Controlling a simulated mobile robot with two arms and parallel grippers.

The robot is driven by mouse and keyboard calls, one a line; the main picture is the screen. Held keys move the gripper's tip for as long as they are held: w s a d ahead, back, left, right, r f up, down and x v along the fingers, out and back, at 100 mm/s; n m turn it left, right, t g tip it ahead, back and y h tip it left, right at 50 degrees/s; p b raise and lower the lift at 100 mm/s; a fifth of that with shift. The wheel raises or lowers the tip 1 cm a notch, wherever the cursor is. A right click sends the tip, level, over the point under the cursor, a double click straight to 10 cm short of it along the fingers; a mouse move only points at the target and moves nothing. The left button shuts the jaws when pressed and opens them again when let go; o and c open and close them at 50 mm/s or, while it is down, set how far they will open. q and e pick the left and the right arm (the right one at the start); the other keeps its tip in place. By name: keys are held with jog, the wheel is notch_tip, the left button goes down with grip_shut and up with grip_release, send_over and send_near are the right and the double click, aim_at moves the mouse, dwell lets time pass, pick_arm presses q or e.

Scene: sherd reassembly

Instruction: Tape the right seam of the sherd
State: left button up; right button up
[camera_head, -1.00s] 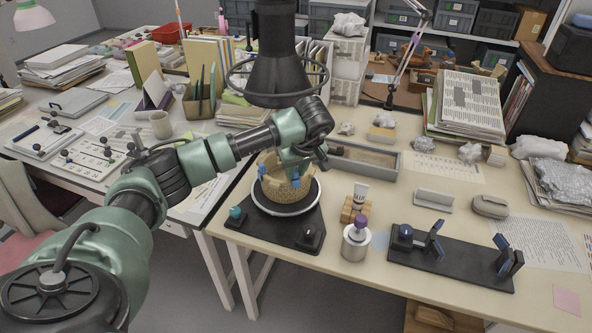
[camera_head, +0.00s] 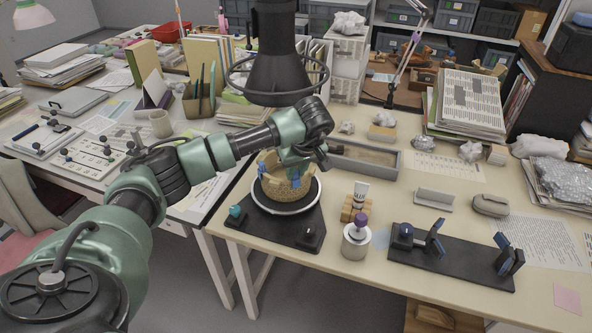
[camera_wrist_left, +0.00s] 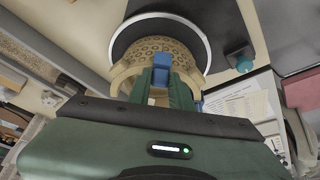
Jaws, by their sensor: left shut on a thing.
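The tan patterned bowl (camera_head: 284,190) stands on a round, light-rimmed turntable (camera_head: 304,206). A small blue strip (camera_head: 262,169) shows at its left side in the head view. My left gripper (camera_head: 294,171) is at the bowl's right, upper side. In the left wrist view its fingers (camera_wrist_left: 161,88) are closed around a blue tape strip (camera_wrist_left: 161,69), which lies against the bowl wall (camera_wrist_left: 180,52). Another bit of blue (camera_wrist_left: 198,105) shows to the right of the fingers. The seam itself is hidden by the gripper. My right gripper is not in view.
A grey tray (camera_head: 392,172) lies behind.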

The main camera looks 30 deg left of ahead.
pick_arm(q)
jog(key=o, duration=0.9)
jog(key=shift+o, duration=0.2)
jog(key=b+v, duration=0.1)
jog(key=v, duration=0.6)
jog(key=shift+r, duration=0.35)
jog(key=shift+s+d, duration=0.1)
jog(key=shift+s, duration=0.05)
